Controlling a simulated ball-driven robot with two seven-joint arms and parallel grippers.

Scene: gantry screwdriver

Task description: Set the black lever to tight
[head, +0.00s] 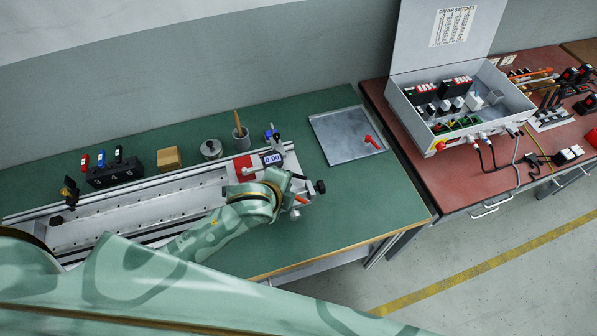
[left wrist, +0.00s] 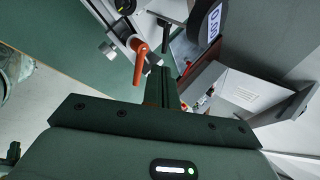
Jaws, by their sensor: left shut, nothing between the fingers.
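My left gripper (left wrist: 160,72) is shut and empty in the left wrist view. Its fingertips are beside an orange lever (left wrist: 138,48), and I cannot tell if they touch it. In the head view my arm hides most of the gripper at the right end of the gantry rail. The orange lever (head: 301,199) shows there too, next to a black knob (head: 319,187). A small dark part (left wrist: 124,6) is at the top of the left wrist view. My right gripper is not in view.
A digital display (head: 272,158) stands on the gantry. Behind the rail are a tool block (head: 112,175), a wooden block (head: 169,158) and cups. A metal plate (head: 340,134) with a red lever lies right. An open switch box (head: 455,120) sits on the red table.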

